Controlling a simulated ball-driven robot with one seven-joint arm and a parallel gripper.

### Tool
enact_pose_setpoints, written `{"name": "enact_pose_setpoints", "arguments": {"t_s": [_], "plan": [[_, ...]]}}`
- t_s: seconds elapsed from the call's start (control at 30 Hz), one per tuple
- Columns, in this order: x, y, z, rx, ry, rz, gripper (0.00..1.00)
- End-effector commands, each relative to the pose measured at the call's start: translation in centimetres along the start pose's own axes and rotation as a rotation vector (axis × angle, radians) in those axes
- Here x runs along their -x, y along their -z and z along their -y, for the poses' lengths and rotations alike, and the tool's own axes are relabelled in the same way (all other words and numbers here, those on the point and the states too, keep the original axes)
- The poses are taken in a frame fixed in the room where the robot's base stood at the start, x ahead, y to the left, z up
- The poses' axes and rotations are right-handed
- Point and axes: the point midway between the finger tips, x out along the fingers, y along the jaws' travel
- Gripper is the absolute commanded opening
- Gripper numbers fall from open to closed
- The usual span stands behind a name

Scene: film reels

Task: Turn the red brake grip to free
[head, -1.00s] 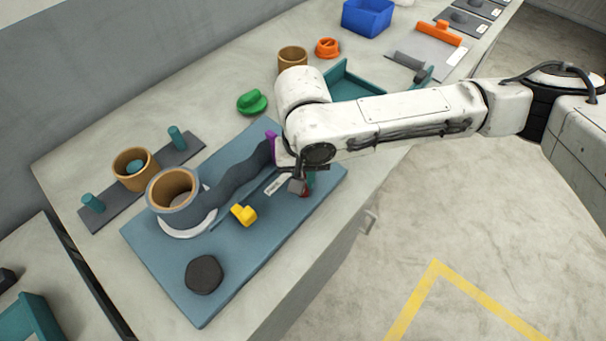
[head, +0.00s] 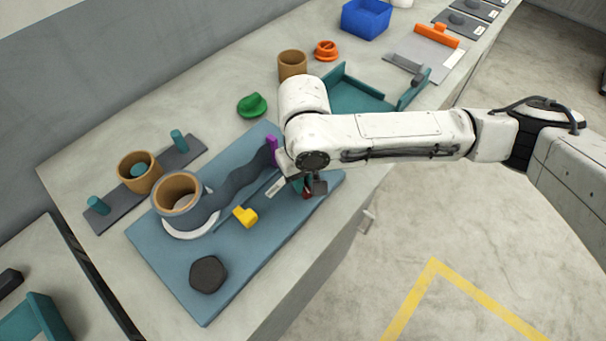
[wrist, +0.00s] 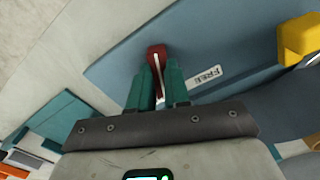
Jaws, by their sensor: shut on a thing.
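The red brake grip (wrist: 156,52) is between the two teal fingers of my gripper (wrist: 157,86) in the wrist view. The fingers are shut on it from both sides. A white line runs along the grip, between the fingers. A white label reading FREE (wrist: 206,77) lies on the blue board just right of the right finger. In the head view my gripper (head: 303,187) is low at the board's right end. Only a little of the red grip (head: 307,195) shows there, and the label (head: 275,187) is to its left. The grip's lower part is hidden.
The blue board (head: 180,270) also carries a yellow knob (head: 245,216), a dark round knob (head: 208,274), a tan reel (head: 178,190) with a dark strip and a purple piece (head: 272,147). A green knob (head: 252,105) and teal tray (head: 350,97) stand behind.

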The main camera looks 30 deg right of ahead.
Motion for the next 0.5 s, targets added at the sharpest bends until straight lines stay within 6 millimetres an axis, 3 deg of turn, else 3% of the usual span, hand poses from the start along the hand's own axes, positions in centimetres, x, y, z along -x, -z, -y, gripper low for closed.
{"name": "enact_pose_setpoints", "arguments": {"t_s": [0.5], "plan": [[0.15, 0.08, -0.23, 0.489, 0.002, -0.001, 0.0]]}}
